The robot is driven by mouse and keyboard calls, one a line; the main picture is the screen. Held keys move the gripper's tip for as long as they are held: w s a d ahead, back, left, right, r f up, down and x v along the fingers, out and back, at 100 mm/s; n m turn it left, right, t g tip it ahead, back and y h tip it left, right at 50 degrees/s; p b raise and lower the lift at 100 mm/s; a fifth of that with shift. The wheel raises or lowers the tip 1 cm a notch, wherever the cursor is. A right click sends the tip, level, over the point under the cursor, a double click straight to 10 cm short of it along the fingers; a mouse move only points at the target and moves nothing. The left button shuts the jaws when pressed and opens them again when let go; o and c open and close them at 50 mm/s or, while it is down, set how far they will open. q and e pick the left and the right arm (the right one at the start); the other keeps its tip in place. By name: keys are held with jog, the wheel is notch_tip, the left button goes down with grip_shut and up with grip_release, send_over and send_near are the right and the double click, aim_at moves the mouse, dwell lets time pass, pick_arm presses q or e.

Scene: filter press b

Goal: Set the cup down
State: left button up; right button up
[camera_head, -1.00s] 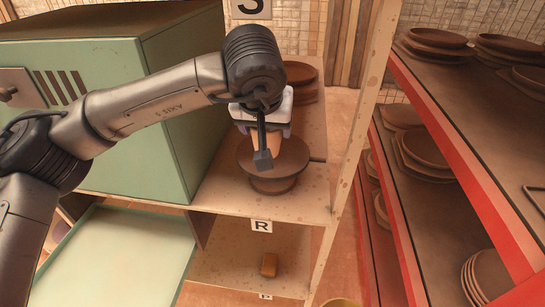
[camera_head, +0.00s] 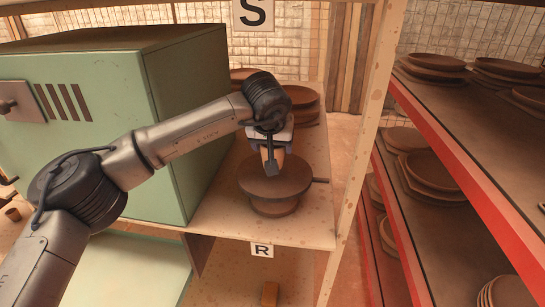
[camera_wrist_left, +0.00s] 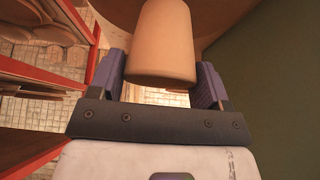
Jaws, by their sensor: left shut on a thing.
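The tan cup (camera_wrist_left: 162,45) is between the purple-grey fingers of my left gripper (camera_wrist_left: 158,80) in the left wrist view. The gripper is shut on it. In the head view, my left gripper (camera_head: 271,150) and the cup, partly hidden by the gripper, are over a brown round wheel (camera_head: 290,186) on the shelf. I cannot tell whether the cup's base touches the wheel's top. My right gripper is in neither view.
The wheel stands on a light shelf (camera_head: 215,222) marked R, with stacked brown plates (camera_head: 306,103) behind it. A green cabinet (camera_head: 172,115) is close on the left. A shelf post (camera_head: 368,110) and a red-edged plate rack (camera_head: 455,175) are on the right.

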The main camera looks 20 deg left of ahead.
pick_arm(q)
notch_tip(320, 180, down, 3)
jog(key=shift+f+b, duration=0.2)
jog(key=shift+b, duration=0.55)
jog(key=o, duration=1)
jog(key=shift+f, duration=0.1)
jog(key=shift+s+r, duration=0.1)
jog(key=shift+r, duration=0.3)
jog(key=shift+p+v, duration=1.95)
jog(key=shift+v, duration=3.8)
